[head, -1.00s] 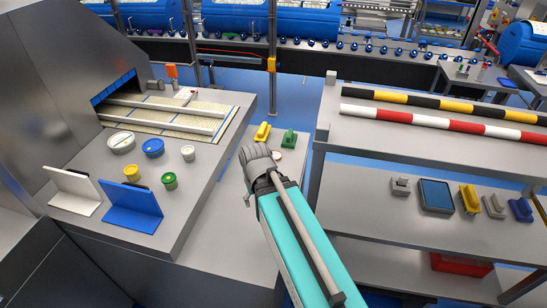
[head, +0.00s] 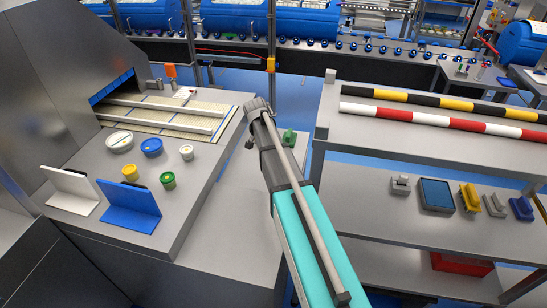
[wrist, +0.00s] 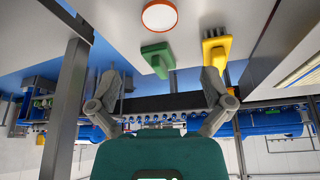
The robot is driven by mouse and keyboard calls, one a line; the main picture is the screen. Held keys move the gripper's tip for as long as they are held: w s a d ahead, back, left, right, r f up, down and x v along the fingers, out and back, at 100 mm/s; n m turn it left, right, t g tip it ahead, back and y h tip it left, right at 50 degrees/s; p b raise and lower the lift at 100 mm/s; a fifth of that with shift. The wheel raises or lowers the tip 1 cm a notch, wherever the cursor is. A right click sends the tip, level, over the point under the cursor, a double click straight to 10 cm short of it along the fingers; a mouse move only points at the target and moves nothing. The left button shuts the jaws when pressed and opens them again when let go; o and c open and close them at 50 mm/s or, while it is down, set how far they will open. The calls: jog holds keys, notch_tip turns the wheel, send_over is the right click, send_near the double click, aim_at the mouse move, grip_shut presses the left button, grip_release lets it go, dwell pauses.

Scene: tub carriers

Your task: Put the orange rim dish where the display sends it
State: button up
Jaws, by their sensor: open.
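The orange rim dish (wrist: 160,16) has a white middle and lies on a grey surface at the top edge of the wrist view. In the head view my arm hides it. My gripper (wrist: 160,78) is open, with its two fingers spread wide and nothing between them. The dish is apart from the fingers. In the head view my gripper (head: 257,106) is near the right edge of the left counter, its fingers hard to make out. I see no readable display.
A green brush (wrist: 157,58) and a yellow brush (wrist: 216,48) lie near the dish. The left counter (head: 205,205) holds several pots, a white stand (head: 72,192) and a blue stand (head: 130,205). A shelf rack (head: 430,135) with striped bars stands at right.

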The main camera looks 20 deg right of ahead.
jog(key=shift+f, duration=0.15)
jog(key=b+x, duration=0.6)
jog(key=x, duration=0.1)
jog(key=shift+b, duration=0.4)
jog(key=shift+w+d+f+b, duration=0.2)
jog(key=shift+d+f+b, duration=0.05)
jog(key=shift+f+b, duration=0.35)
jog(key=shift+b+x, duration=2.35)
jog(key=shift+x, duration=0.25)
jog(key=shift+w+d+r, duration=0.1)
jog(key=c, duration=1)
jog(key=shift+o, duration=0.2)
jog(key=shift+r, duration=0.1)
